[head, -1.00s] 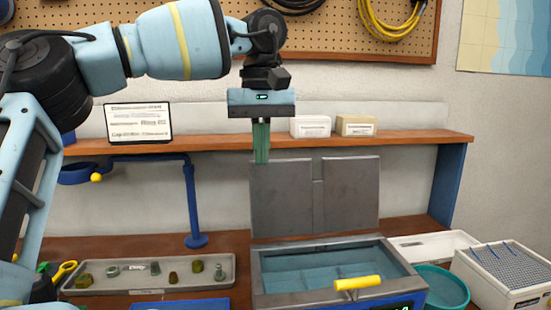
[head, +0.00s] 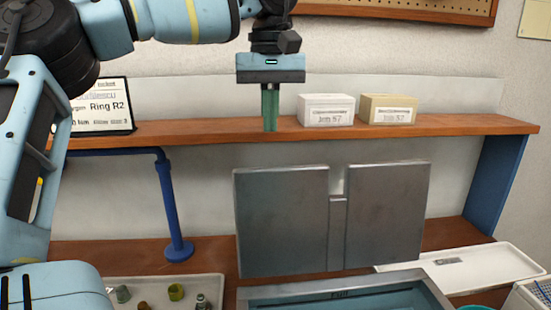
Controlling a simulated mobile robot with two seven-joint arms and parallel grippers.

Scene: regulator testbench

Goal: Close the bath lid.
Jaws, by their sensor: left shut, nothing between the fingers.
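The bath (head: 345,295) is at the bottom of the head view, a grey-rimmed basin with blue-green inside, cut off by the frame's lower edge. Its lid (head: 283,222) stands upright behind it, open, as a grey metal plate with two wide panels and a notch at the top middle. My left gripper (head: 270,125) points down with its green fingers shut and empty. In the picture its tips are above the left panel's top edge, apart from it, in front of the shelf edge. My right gripper is not in view.
A wooden shelf (head: 445,129) runs behind, with a white box (head: 326,110), a tan box (head: 388,109) and a sign (head: 102,108). A blue pipe stand (head: 170,205) is left of the lid. A parts tray (head: 210,288) and a white tray (head: 470,268) flank the bath.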

